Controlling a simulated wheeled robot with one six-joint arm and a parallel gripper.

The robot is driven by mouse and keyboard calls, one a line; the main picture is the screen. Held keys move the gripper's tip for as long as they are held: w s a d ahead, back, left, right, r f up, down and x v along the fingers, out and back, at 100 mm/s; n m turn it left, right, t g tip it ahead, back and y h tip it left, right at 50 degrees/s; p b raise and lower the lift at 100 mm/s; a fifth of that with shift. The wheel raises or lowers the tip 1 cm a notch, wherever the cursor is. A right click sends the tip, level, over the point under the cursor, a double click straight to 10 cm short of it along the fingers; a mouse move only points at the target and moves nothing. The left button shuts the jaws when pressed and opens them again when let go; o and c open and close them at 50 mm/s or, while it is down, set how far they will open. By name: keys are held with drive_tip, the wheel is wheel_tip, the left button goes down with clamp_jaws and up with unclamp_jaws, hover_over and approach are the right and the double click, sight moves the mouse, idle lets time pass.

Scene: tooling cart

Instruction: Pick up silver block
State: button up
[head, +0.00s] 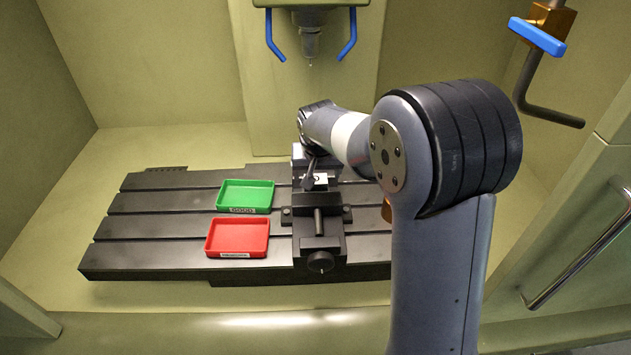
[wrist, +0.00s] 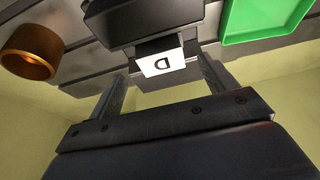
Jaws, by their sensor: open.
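The silver block (wrist: 162,62) has a pale face marked with a dark letter like a D. It sits at the jaws of the black vise (wrist: 125,18) in the wrist view. In the head view the block (head: 320,178) shows as a small pale patch in the vise (head: 318,225), partly hidden by my gripper. My gripper (wrist: 162,72) is open, with one finger to each side of the block in the wrist view. I see no contact, and I cannot tell whether the fingertips reach the block's depth. In the head view my gripper (head: 309,173) is above the vise.
A green tray (head: 245,209) and a red tray (head: 265,240) lie left of the vise on the slotted table (head: 150,228). A brass cylinder (wrist: 30,62) stands near the vise in the wrist view. The spindle (head: 310,42) with blue handles hangs above.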

sight(316, 183)
drive_tip(key=shift+p+x, duration=0.7)
drive_tip(key=shift+x, duration=1.65)
drive_tip(key=shift+s+a, duration=0.1)
drive_tip(key=shift+c, duration=0.2)
drive_tip(key=c, duration=1.1)
drive_tip(key=shift+c, duration=0.2)
